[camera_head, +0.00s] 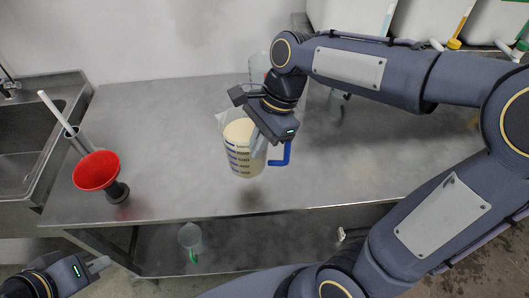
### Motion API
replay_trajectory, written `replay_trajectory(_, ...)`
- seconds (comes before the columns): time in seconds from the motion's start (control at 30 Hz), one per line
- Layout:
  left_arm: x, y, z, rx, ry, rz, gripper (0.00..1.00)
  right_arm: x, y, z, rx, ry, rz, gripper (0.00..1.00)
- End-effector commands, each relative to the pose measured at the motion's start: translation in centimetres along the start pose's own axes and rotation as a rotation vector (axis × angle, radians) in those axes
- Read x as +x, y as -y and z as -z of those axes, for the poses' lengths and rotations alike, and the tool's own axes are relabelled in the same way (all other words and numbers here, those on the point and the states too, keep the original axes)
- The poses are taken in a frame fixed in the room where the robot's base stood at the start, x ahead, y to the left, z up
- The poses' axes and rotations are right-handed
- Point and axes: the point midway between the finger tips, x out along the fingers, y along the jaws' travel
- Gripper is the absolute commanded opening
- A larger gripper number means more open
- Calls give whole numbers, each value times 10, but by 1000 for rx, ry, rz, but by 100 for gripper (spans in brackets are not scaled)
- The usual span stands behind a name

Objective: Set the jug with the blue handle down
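The jug with the blue handle (240,158) is a clear measuring jug with blue markings and pale contents. It is roughly upright over the middle of the steel table (160,195), with a shadow on the table below it, so it appears to hang a little above the surface. My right gripper (259,146) comes down from above and is shut on the jug at its wall on the handle side. The blue handle sticks out to the right of the fingers. My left gripper (99,266) is at the lower left, away from the jug; its finger opening is not clear.
A red funnel (96,171) on a dark stand and a container with a white rod (56,113) stand at the left, beside the sink (22,140). A jug with a green handle (190,238) is on the lower shelf. White canisters (425,20) stand at the back right.

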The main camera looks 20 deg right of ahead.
Motion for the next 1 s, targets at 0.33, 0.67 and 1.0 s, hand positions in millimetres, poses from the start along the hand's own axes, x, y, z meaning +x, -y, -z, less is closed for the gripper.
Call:
replay_trajectory(0.33,-4,-2,2,0,0,0,0,41,35,26,0,2,3,0)
replay_trajectory(0.67,-4,-2,2,0,0,0,0,66,42,39,1,2,0,0)
replay_trajectory(1.0,-4,-2,2,0,0,0,0,79,41,44,-2,1,5,0)
